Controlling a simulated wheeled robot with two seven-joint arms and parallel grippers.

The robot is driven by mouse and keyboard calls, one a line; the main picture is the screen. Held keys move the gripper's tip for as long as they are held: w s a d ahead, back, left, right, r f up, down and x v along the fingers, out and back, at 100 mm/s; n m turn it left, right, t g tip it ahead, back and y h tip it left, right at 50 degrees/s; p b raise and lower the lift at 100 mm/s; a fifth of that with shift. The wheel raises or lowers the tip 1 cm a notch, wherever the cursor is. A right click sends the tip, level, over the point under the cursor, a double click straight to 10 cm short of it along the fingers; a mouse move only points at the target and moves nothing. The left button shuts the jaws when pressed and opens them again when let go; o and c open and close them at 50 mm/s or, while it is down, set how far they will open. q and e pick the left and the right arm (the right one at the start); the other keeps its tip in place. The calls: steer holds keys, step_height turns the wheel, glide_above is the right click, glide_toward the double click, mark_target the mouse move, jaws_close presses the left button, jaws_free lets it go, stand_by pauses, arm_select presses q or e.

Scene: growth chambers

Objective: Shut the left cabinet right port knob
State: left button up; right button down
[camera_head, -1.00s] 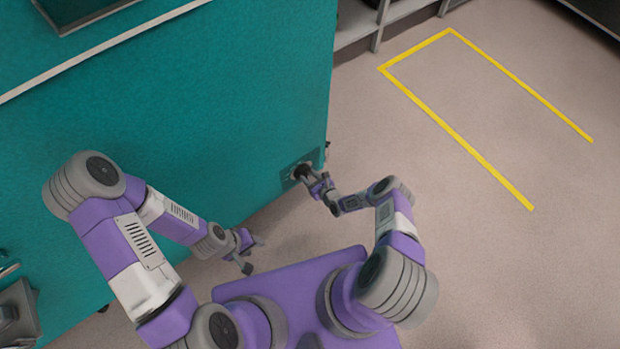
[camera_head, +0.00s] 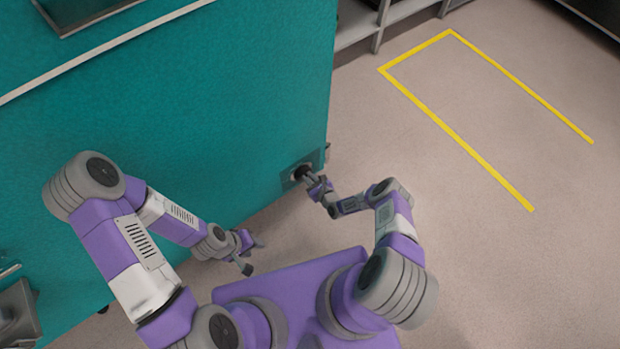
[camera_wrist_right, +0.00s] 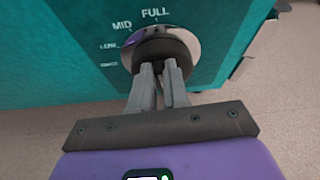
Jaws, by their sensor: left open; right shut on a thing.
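The port knob (camera_head: 301,171) is a dark round knob low on the right part of the teal cabinet's side (camera_head: 230,120). In the right wrist view the knob (camera_wrist_right: 165,48) sits on a shiny round plate. Labels around it read FULL and MID, with smaller ones lower left that are hard to read. My right gripper (camera_head: 309,178) is shut on the knob; its two fingers (camera_wrist_right: 158,82) cover the lower part of it. Which label the knob points to cannot be told. My left gripper (camera_head: 252,256) is open and empty, in front of the cabinet, apart from it.
Yellow tape (camera_head: 460,135) marks a rectangle on the clear floor to the right. Grey shelving (camera_head: 375,30) stands at the back beside the cabinet. A grey metal fixture (camera_head: 18,315) is at the lower left edge.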

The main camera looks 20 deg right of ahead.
steer(key=shift+s+a+f+n+t+h, duration=0.1)
steer(key=shift+a+f+n+t+h, duration=0.2)
steer(key=shift+n, duration=0.35)
steer(key=shift+s+a+r+n+t+h, duration=0.15)
steer(key=shift+a+n+h, duration=0.1)
steer(key=shift+n+h, duration=0.35)
steer(key=shift+s+a+f+n+t+h, duration=0.15)
steer(key=shift+a+f+n+h, duration=0.15)
steer(key=shift+n, duration=0.45)
steer(key=c, duration=1.1)
jaws_free()
steer(key=shift+r, duration=0.1)
steer(key=p+v, duration=0.3)
steer(key=v, duration=0.4)
steer(key=shift+s, duration=0.25)
